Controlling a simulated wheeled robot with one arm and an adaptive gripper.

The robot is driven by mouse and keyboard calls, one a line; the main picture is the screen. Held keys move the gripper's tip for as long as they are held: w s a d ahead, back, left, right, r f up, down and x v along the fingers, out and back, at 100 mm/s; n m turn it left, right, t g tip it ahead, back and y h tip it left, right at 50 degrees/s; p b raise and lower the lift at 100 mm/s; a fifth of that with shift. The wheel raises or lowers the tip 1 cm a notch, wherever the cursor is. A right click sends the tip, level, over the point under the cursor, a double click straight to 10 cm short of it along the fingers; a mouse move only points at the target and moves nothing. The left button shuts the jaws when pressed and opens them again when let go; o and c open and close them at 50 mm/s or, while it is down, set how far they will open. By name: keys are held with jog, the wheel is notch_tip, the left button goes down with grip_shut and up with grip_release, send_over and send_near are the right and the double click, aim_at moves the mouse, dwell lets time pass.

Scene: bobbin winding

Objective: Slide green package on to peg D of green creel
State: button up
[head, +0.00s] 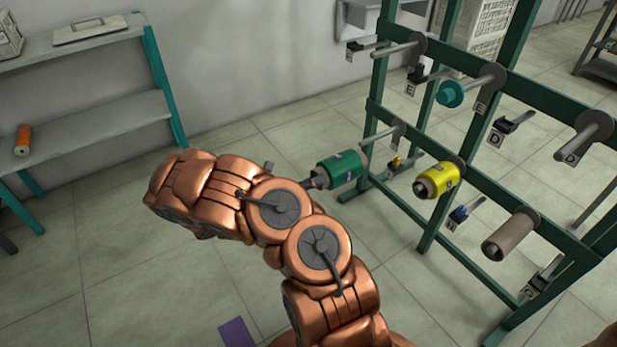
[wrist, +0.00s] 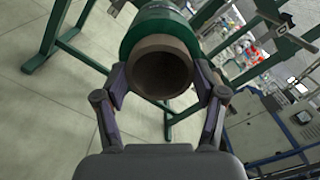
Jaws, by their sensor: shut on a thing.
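The green package (head: 347,167) has a brown hollow core and lies roughly level in my gripper (head: 318,178), left of the green creel frame (head: 437,150) in the head view. In the wrist view my fingers (wrist: 160,88) close on both sides of the near core end, with the green package (wrist: 150,22) extending away. Peg D (head: 581,138) is the bare grey peg at the upper right of the creel, with a round plate and a D label. The package is well apart from it.
The lower row has a yellow package (head: 437,181), a tan tube (head: 510,235) and a bare peg (head: 380,135). Shelves (head: 90,125) with an orange bobbin (head: 22,140) stand left.

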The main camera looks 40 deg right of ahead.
jog(key=s+a+r+p, duration=0.2)
jog(key=s+r+p, duration=0.3)
jog(key=s, duration=0.5)
jog(key=shift+s+r, duration=0.3)
jog(key=shift+r, duration=0.55)
jog(key=shift+a, duration=0.1)
jog(key=s+a+r+p, duration=0.2)
jog(key=s+r+p, duration=0.4)
jog(key=s+p, duration=0.4)
jog(key=s+a+r+p, duration=0.2)
jog(key=s+r+p, duration=0.5)
jog(key=p, duration=1)
jog(key=s, duration=0.3)
jog(key=shift+s, duration=0.4)
jog(key=shift+a, duration=0.1)
